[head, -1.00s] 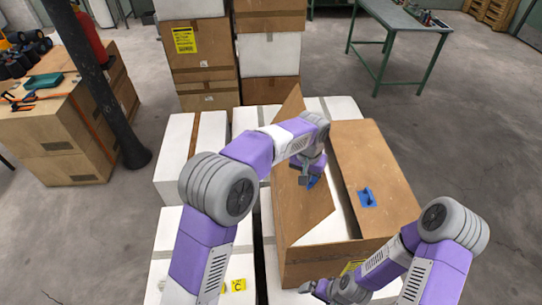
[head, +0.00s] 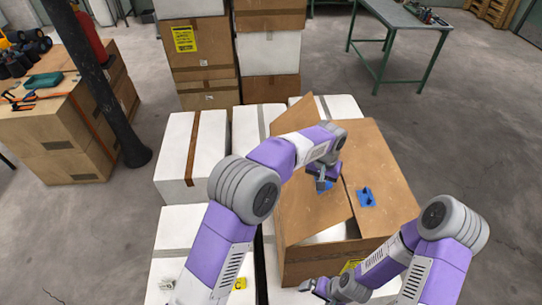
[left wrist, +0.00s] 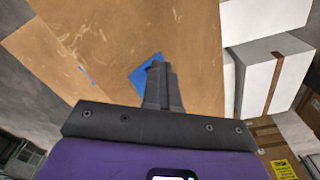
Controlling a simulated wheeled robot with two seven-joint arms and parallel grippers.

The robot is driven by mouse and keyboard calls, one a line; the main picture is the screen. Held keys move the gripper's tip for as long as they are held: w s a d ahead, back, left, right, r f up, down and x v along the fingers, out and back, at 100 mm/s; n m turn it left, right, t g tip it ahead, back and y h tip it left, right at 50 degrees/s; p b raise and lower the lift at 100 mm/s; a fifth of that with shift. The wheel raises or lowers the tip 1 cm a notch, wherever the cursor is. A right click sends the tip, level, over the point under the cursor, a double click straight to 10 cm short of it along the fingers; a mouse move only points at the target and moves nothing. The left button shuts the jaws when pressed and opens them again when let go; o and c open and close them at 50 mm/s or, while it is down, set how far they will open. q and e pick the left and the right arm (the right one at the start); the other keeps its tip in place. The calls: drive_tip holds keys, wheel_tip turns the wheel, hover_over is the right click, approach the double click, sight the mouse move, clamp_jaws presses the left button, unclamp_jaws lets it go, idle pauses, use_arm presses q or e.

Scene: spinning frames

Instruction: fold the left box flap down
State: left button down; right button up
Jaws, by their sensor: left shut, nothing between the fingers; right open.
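The brown cardboard box (head: 330,257) stands in front of me. Its left flap (head: 312,212) is tilted inward over the opening, its inner edge close to the right flap. My left gripper (head: 321,184) is shut and empty over the left flap, next to a blue patch. In the left wrist view the shut fingers (left wrist: 157,75) are in front of that blue patch (left wrist: 147,70) on the flap; contact cannot be told. My right gripper (head: 312,288) is open near the box's front lower side.
White boxes (head: 190,150) stand left of and behind the box. Stacked cartons (head: 205,60) are at the back. A dark pole (head: 105,95) rises at the left, and a green-framed table (head: 405,25) stands at the back right. Open floor lies to the right.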

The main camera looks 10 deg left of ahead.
sight(324, 192)
use_arm(q)
drive_tip(key=shift+g+y, duration=0.3)
drive_tip(key=a+f, duration=0.2)
drive_tip(key=f, duration=0.1)
drive_tip(key=shift+s+f, duration=0.2)
drive_tip(key=shift+w+d+f, duration=0.3)
drive_tip(key=shift+w+f, duration=0.15)
drive_tip(key=shift+f, duration=0.05)
drive_tip(key=shift+d+f, duration=0.3)
drive_tip(key=shift+d, duration=0.35)
drive_tip(key=shift+d+f, duration=0.3)
drive_tip(key=shift+d, duration=0.3)
drive_tip(key=shift+w+d+f, duration=0.3)
drive_tip(key=shift+f, duration=0.25)
drive_tip(key=shift+d, duration=0.1)
use_arm(e)
drive_tip(key=shift+w+a+f, duration=0.15)
drive_tip(key=shift+a+f, duration=0.05)
drive_tip(key=shift+f, duration=0.05)
